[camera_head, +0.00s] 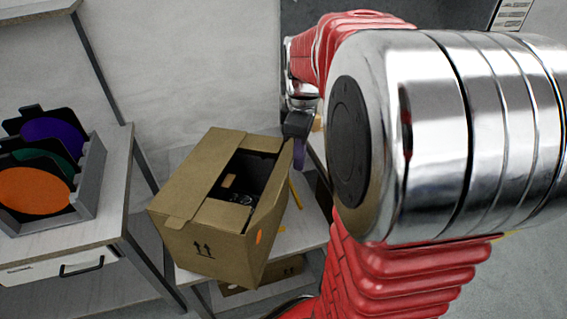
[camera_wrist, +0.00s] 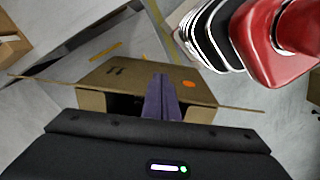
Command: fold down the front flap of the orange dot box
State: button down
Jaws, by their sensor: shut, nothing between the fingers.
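The brown cardboard box (camera_head: 240,265) stands on a low table in the head view, with an orange dot on its right side and a dark opening on top. Its flap panels show around the opening; I cannot tell surely which is the front flap. In the wrist view the box (camera_wrist: 140,82) shows the orange dot on the side facing up the picture, and thin flaps stick out left and right. My gripper (camera_head: 299,154) is shut and empty, its purple fingers pointing down by the box's far right corner. In the wrist view the fingers (camera_wrist: 161,98) overlap the box; contact is unclear.
Dark contents show inside the box. The low table (camera_head: 297,235) has yellow strips on it and another carton below. At left, a grey rack (camera_head: 92,185) with orange, green and purple discs stands on a drawer cabinet. My arm covers the right of the head view.

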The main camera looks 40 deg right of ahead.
jog(key=w+a, duration=1)
jog(key=w, duration=0.2)
jog(key=shift+w+a+f, duration=0.35)
jog(key=shift+f, duration=0.1)
dwell(1.4)
jog(key=shift+f, duration=0.2)
notch_tip(320, 180, down, 6)
jog(key=shift+f, duration=0.25)
dwell(1.6)
jog(key=shift+r, duration=0.2)
jog(key=shift+r, duration=1.35)
jog(key=shift+r, duration=0.1)
notch_tip(320, 180, up, 9)
dwell(0.4)
